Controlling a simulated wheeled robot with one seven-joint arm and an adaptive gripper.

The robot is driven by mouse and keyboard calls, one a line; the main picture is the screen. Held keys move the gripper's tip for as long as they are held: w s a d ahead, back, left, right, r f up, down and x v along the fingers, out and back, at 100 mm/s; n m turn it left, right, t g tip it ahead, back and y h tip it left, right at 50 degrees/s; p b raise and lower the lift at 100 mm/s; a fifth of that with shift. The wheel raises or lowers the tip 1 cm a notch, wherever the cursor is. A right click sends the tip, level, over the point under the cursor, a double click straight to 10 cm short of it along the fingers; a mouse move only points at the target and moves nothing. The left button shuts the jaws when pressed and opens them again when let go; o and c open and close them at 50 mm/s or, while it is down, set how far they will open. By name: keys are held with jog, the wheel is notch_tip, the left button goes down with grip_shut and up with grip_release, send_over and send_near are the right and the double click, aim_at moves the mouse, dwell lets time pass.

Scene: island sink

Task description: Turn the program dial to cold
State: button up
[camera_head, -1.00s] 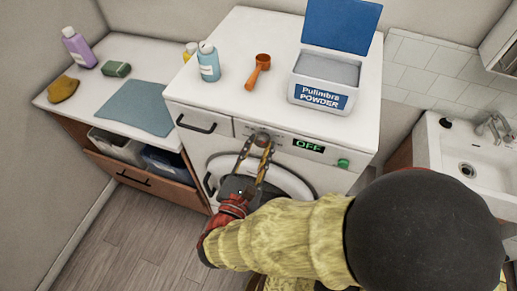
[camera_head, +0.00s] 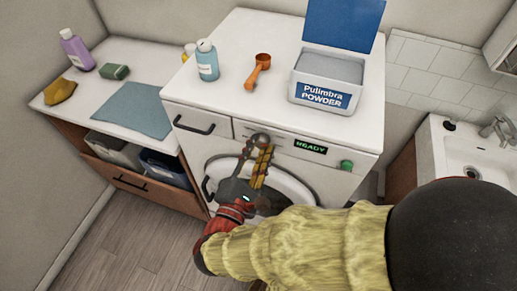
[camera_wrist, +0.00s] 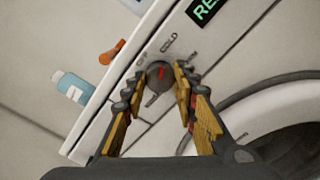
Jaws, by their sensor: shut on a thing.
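The program dial (camera_head: 261,139) is a round grey knob on the front panel of the white washing machine (camera_head: 352,150). In the wrist view the dial (camera_wrist: 159,76) has a red mark and a grey lug pointing to the lower left. Small labels sit around it, and one above it (camera_wrist: 168,43) seems to read COLD. My gripper (camera_head: 259,149) is shut on the dial, with one finger on either side; it also shows in the wrist view (camera_wrist: 160,78). The display (camera_head: 310,147) to the right of the dial glows green and reads READY.
A detergent drawer (camera_head: 198,123) is left of the dial, and a green button (camera_head: 346,165) is right. The round door (camera_head: 290,184) lies below my fingers. A blue bottle (camera_head: 207,60), orange scoop (camera_head: 258,70) and powder box (camera_head: 322,90) stand on top.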

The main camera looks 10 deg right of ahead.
jog(key=o, duration=1.2)
jog(key=shift+c, duration=0.2)
jog(key=v, duration=1.2)
